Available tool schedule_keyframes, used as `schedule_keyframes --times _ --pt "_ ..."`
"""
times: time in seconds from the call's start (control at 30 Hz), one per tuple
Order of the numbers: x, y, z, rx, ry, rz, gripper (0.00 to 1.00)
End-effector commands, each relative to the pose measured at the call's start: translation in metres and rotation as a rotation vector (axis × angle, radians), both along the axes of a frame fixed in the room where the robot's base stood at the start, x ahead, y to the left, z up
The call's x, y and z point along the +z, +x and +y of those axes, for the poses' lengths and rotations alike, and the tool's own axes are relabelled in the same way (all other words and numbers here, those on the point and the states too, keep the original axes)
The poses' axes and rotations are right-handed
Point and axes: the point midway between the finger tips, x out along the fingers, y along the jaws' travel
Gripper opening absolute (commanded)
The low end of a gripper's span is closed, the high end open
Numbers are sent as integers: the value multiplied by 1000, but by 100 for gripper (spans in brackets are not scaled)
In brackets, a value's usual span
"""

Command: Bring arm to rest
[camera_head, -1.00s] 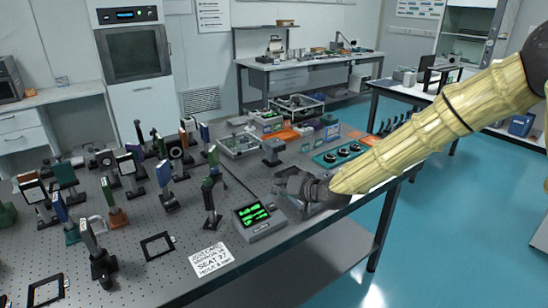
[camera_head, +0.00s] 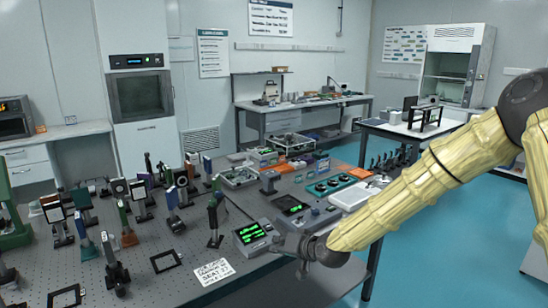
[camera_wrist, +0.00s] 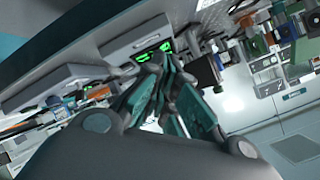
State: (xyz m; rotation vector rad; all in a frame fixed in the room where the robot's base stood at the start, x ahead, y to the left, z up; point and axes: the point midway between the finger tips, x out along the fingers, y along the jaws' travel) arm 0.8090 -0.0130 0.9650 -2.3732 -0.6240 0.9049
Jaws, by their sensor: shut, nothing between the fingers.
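My arm reaches in from the right in a yellow ribbed sleeve (camera_head: 405,200). My gripper (camera_head: 289,238) hangs beside the front right edge of the optical table (camera_head: 190,270), close to the small box with a green display (camera_head: 252,234). In the wrist view the fingers of my gripper (camera_wrist: 155,62) converge and are shut, with nothing seen between them. The green display box also shows just past the fingertips in the wrist view (camera_wrist: 146,50). I cannot tell whether the gripper touches the table edge.
Several optic mounts on posts (camera_head: 117,262) crowd the left of the optical table. A white card (camera_head: 214,271) lies near its front. A teal tray (camera_head: 330,185) and a white tray (camera_head: 354,196) sit behind the arm. The blue floor (camera_head: 425,258) at right is open.

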Motion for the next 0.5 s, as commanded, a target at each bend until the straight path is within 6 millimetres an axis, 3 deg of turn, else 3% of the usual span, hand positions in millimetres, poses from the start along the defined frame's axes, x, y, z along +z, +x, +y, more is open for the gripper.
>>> schedule_keyframes --times 0.27,0.47,0.5 --pt "-59 -32 -10 -6 -47 77 0" --pt "-119 -71 -23 -12 -104 163 0" --pt "-137 -85 -28 -14 -121 190 0"
